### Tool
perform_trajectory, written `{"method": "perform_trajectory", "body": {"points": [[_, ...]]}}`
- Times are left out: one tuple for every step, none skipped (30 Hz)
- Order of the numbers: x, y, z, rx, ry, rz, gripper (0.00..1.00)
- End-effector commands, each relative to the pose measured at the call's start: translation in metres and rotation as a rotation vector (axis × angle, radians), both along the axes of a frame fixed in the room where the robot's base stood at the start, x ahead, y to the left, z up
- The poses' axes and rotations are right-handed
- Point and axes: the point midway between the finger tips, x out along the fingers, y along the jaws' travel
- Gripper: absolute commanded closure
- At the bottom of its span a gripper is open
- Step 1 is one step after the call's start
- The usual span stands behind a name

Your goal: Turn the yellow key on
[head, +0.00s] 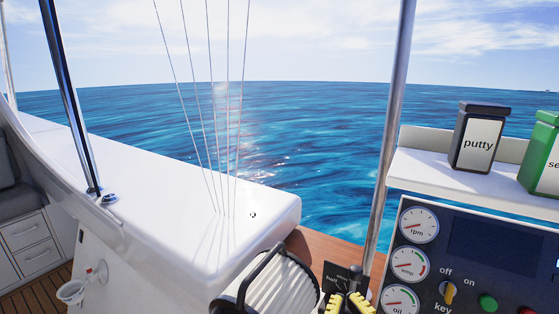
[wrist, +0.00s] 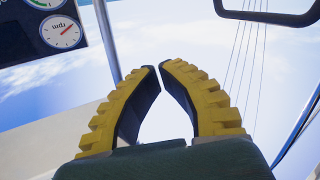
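The yellow key (head: 449,293) sits on the dark control panel, below the "off" and "on" labels. Its tip leans toward "off". My gripper (head: 346,295) is at the bottom edge of the head view, left of the panel and clear of the key. In the wrist view, its yellow ridged fingers (wrist: 158,70) lean together at the tips, with at most a sliver between them. Nothing is between the fingers; sky shows through the wedge behind the tips. The key is not visible in the wrist view.
The panel has several gauges, including rpm (head: 419,225), a green button (head: 487,303) and a partly cropped red button (head: 526,311). The putty can (head: 480,138) and a green can (head: 543,155) stand on the shelf above. A metal pole (head: 390,130) rises left of the panel.

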Motion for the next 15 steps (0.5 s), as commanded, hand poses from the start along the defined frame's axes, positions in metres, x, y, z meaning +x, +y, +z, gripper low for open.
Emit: {"method": "perform_trajectory", "body": {"points": [[0.008, -0.018, -0.038, -0.047, 0.028, -0.019, 1.00], [0.013, -0.030, -0.047, -0.080, 0.046, -0.027, 1.00], [0.020, -0.046, -0.059, -0.128, 0.070, -0.038, 1.00], [0.024, -0.060, -0.066, -0.167, 0.089, -0.048, 1.00], [0.028, -0.074, -0.072, -0.205, 0.108, -0.055, 1.00], [0.032, -0.094, -0.078, -0.259, 0.133, -0.065, 1.00], [0.035, -0.109, -0.082, -0.298, 0.153, -0.072, 1.00], [0.037, -0.126, -0.086, -0.340, 0.172, -0.079, 1.00], [0.038, -0.147, -0.089, -0.392, 0.198, -0.086, 1.00], [0.038, -0.163, -0.091, -0.433, 0.218, -0.092, 1.00], [0.038, -0.179, -0.093, -0.470, 0.236, -0.095, 1.00], [0.037, -0.199, -0.094, -0.518, 0.259, -0.100, 1.00], [0.035, -0.213, -0.095, -0.551, 0.275, -0.102, 1.00], [0.033, -0.226, -0.097, -0.581, 0.291, -0.104, 1.00], [0.031, -0.241, -0.097, -0.617, 0.309, -0.104, 1.00]]}}
